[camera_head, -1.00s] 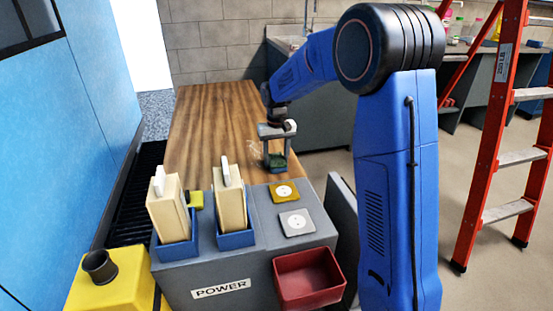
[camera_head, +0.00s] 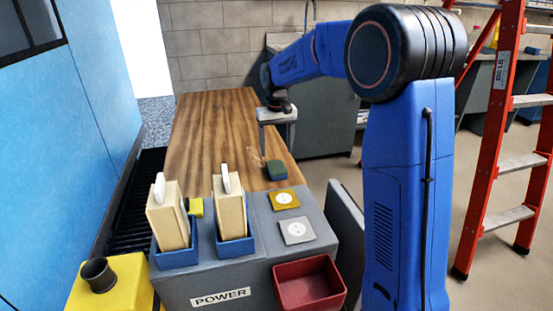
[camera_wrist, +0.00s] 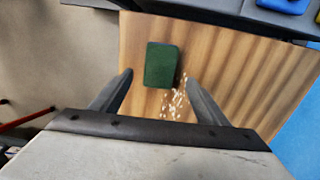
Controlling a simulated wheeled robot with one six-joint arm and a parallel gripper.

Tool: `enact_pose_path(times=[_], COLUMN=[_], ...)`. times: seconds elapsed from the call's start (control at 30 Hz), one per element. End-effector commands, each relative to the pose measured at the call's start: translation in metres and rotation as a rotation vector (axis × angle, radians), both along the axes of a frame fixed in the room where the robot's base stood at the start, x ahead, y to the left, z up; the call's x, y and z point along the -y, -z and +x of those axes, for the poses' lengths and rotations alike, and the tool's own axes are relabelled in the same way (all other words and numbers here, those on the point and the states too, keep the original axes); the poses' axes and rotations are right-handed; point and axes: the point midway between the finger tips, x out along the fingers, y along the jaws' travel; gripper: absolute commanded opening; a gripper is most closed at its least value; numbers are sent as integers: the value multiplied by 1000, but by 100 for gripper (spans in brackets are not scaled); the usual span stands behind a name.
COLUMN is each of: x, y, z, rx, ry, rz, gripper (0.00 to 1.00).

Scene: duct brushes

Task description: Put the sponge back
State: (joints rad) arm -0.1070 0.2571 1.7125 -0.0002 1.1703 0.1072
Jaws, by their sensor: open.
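The sponge (camera_head: 276,169) is a small dark green and blue block lying on the wooden bench top (camera_head: 205,130), near its right edge and close to the grey box. In the wrist view the sponge (camera_wrist: 161,65) shows its green face, ahead of and between the finger directions. My gripper (camera_head: 268,148) is above the bench, just behind the sponge and apart from it. In the wrist view my gripper (camera_wrist: 158,82) has its two fingers wide apart with nothing between them.
Pale crumbs (camera_wrist: 176,102) lie beside the sponge. A grey POWER box (camera_head: 200,285) stands in front, with blue holders (camera_head: 236,246) of cream brushes, two socket plates and a red bin (camera_head: 308,284). A yellow block (camera_head: 110,285) is at left, a red ladder (camera_head: 490,150) at right.

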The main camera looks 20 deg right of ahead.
Motion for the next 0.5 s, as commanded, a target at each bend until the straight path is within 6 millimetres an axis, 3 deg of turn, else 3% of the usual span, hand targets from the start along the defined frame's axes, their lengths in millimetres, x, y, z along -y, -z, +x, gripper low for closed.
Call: enact_pose_path(times=[0.2, 0.5], x=[0, 1], y=[-29, -39], z=[1, -2], rx=[2, 2], ry=[0, 0], rz=[0, 0], gripper=[68, 68])
